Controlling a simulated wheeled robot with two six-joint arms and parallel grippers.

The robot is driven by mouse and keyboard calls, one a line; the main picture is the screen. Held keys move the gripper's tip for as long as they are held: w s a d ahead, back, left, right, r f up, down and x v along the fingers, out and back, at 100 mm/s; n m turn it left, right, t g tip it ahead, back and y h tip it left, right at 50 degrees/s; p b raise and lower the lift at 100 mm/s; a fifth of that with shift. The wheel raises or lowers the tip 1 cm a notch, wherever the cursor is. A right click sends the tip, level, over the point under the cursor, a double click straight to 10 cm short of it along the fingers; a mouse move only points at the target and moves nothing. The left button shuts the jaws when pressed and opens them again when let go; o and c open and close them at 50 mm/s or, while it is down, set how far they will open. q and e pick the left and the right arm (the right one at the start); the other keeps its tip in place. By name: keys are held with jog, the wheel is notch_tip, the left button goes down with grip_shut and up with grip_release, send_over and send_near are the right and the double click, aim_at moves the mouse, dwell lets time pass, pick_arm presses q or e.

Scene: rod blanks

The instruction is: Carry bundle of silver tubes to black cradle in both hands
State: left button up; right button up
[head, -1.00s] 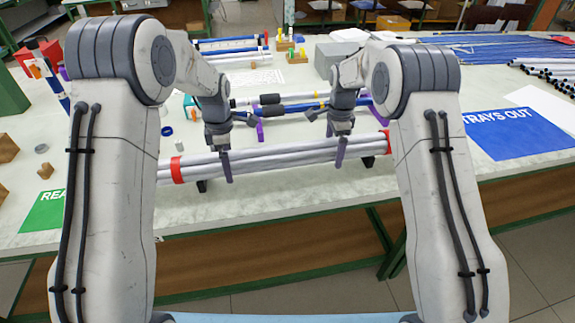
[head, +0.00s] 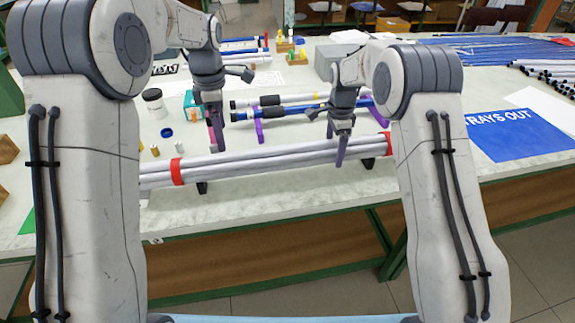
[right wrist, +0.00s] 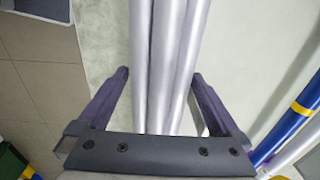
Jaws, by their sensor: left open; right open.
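The bundle of silver tubes (head: 265,161) with red bands lies level across the near part of the table. Dark feet of the black cradle (head: 202,188) show under it near both bands. My left gripper (head: 216,138) is open and empty, above and behind the bundle's left part, clear of it. My right gripper (head: 338,148) is open at the bundle's right part. In the right wrist view, its purple fingers stand apart on either side of the silver tubes (right wrist: 165,60), with gaps. The bundle's left end is hidden behind my left arm.
Blue and white tubes (head: 285,108) on purple rests lie behind the bundle. A white jar (head: 153,101) and a teal box (head: 191,106) stand to the left. A blue "TRAYS OUT" sheet (head: 520,140) lies at right.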

aim_at(226, 156)
notch_tip(226, 156, up, 11)
jog(key=shift+s+r, duration=0.1)
dwell(0.4)
notch_tip(226, 156, down, 12)
jog(key=shift+f, duration=0.2)
pick_arm(q)
notch_tip(226, 156, down, 8)
jog(key=shift+w+r, duration=0.1)
pick_arm(e)
jog(key=shift+r, duration=0.1)
dwell(0.4)
